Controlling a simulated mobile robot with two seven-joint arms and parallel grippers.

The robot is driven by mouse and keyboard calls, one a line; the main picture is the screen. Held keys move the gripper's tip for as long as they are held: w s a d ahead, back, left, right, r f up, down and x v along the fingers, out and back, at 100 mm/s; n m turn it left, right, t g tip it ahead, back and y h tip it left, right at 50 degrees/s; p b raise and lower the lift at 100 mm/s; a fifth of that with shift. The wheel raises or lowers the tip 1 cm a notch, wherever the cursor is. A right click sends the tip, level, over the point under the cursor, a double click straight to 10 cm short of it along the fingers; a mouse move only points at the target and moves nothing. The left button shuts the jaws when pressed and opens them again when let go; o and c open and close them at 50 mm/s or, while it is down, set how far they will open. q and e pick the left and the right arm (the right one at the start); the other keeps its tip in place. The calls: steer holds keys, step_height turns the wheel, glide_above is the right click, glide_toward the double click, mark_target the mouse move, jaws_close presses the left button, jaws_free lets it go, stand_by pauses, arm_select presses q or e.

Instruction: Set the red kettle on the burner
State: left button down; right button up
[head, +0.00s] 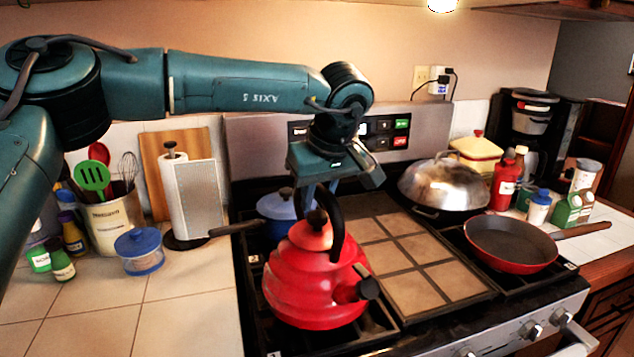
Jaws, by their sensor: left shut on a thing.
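The red kettle (312,285) has a black arched handle and a dark spout tip pointing right. It is at the front left of the stove (470,300), over or on the front left burner grate. I cannot tell whether its base touches the grate. My left gripper (322,196) points down from above and is shut on the kettle's black handle. The kettle is upright and hides most of the burner under it. My right gripper is not in view.
A blue pot (277,212) stands right behind the kettle, its handle reaching left. A tiled panel (400,255) covers the stove's middle. A domed pan (444,185) and a red frying pan (510,244) are on the right burners. A glass jar (139,250) stands on the left counter.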

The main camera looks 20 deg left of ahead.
arm_select(q)
step_height(320, 180, down, 2)
steer(key=shift+w+f, duration=0.1)
steer(key=shift+f, duration=0.05)
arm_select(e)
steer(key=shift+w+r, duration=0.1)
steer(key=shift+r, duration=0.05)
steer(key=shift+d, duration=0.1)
arm_select(q)
steer(key=c, duration=1.7)
jaws_free()
steer(key=shift+f, duration=0.3)
steer(key=o, duration=0.5)
steer(key=shift+r, duration=0.1)
steer(key=shift+c, duration=0.2)
steer(key=v, duration=1.2)
steer(key=shift+r, duration=0.1)
